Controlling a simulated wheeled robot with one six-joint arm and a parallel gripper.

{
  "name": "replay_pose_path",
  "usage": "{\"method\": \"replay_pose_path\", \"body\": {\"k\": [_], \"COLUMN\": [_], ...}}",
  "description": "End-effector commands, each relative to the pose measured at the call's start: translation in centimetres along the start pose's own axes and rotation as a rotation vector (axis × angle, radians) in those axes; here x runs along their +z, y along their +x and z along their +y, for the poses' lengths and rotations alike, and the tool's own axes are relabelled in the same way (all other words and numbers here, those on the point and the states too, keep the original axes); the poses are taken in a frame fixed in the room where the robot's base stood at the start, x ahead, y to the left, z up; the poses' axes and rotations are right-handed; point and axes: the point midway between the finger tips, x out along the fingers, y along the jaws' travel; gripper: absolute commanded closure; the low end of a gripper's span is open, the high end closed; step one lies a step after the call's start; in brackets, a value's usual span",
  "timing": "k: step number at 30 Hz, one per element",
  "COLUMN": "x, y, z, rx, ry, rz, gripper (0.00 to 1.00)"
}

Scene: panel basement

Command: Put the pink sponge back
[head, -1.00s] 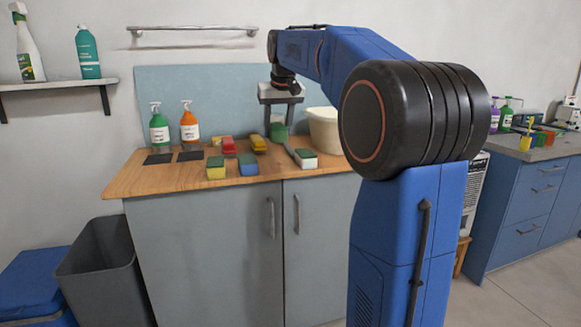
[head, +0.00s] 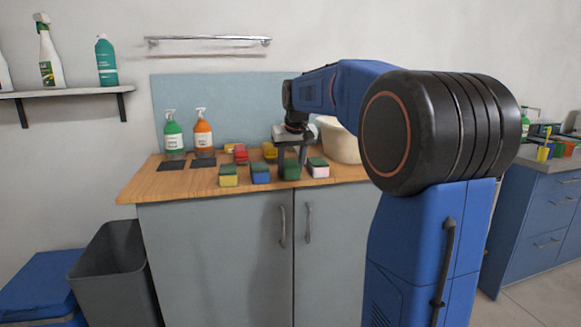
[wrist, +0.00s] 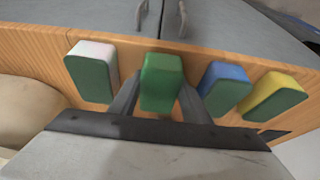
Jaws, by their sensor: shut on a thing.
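My gripper (head: 291,160) is shut on a green sponge (wrist: 161,82), which shows only green faces. In the head view the green sponge (head: 290,172) is low at the counter's front, in line between the blue sponge and the pale sponge. I cannot tell if it touches the wood. The pale pinkish-white sponge with a green layer (head: 318,168) stands just right of it; in the wrist view it (wrist: 93,70) is at the left, apart from the fingers. No other sponge looks pink.
A blue-green sponge (head: 260,174) and a yellow-green sponge (head: 228,175) stand to the left on the wooden counter (head: 165,188). Red (head: 241,155) and yellow (head: 269,151) items lie behind. A cream tub (head: 341,145) is close right. Green (head: 173,137) and orange (head: 203,134) bottles stand back left.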

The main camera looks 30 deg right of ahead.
Motion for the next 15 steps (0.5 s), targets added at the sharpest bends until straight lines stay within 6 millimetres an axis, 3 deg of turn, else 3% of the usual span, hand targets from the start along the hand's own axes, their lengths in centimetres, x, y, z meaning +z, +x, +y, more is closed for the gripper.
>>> {"method": "replay_pose_path", "body": {"k": [7,8,9,10,15], "x": [0.11,0.11,0.1,0.1,0.09], "y": [0.25,0.24,0.23,0.23,0.23], "z": [0.0,0.0,0.0,0.0,0.0], "rx": [0.0,0.0,0.0,0.0,0.0], "ry": [0.0,0.0,0.0,0.0,0.0], "rz": [-0.001,-0.001,-0.001,-0.001,-0.001], "gripper": [0.82,0.53,0.43,0.39,0.39]}}
